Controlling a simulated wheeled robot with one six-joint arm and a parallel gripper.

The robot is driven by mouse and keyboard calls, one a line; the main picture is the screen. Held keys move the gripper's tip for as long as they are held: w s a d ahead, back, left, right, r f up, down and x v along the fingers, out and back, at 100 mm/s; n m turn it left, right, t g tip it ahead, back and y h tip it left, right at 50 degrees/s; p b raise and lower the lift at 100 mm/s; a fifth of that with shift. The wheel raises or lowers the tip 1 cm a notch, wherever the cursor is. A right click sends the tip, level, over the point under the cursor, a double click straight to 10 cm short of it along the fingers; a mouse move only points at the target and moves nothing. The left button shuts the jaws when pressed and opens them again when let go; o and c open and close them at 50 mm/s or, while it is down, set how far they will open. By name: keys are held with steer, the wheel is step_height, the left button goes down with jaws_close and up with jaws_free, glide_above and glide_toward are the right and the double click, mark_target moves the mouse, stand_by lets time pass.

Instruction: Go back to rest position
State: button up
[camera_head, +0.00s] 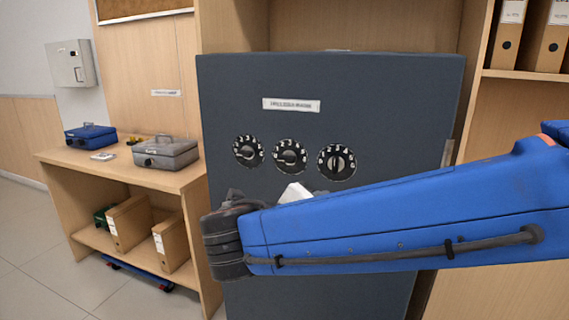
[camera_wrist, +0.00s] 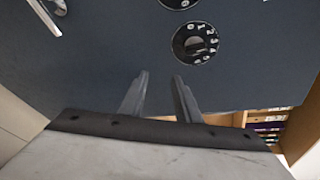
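My gripper shows in the wrist view (camera_wrist: 160,85). Its two fingers are apart with nothing between them, in front of the dark grey safe door. A black numbered dial (camera_wrist: 197,43) lies just beyond the fingertips, with a visible gap in the picture. In the head view my blue arm reaches in from the right across the safe (camera_head: 400,110), and the fingers are hidden behind it. Three dials sit in a row on the safe: left (camera_head: 248,150), middle (camera_head: 290,156) and right (camera_head: 337,162). A white label (camera_head: 291,105) is above them.
A wooden side table (camera_head: 75,165) stands left of the safe, with a grey cash box (camera_head: 165,152) and a blue cash box (camera_head: 90,136) on top. Binders (camera_head: 130,222) stand on its lower shelf. More binders (camera_head: 508,35) fill a shelf at upper right. Floor (camera_head: 35,250) is clear at left.

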steer(key=s+d+f+m+g, duration=0.2)
steer(key=d+f+m, duration=0.1)
steer(key=d+m, duration=0.25)
steer(key=s+d+f+m+g+y, duration=0.1)
steer(key=s+d+f+m+g, duration=0.15)
steer(key=d+m, duration=0.35)
steer(key=s+d+f+m+g, duration=0.1)
steer(key=d+f+m+g, duration=0.3)
steer(key=d, duration=0.3)
steer(key=s+d+f+m+y, duration=0.2)
steer(key=s+m, duration=0.3)
steer(key=m, duration=0.8)
steer(key=s+d+f+m+y, duration=0.2)
steer(key=s+f+m+y, duration=0.2)
steer(key=m, duration=1)
steer(key=shift+s+d+f+t+y, duration=0.35)
steer(key=shift+s+f, duration=0.4)
steer(key=shift+s, duration=0.5)
steer(key=shift+a, duration=0.1)
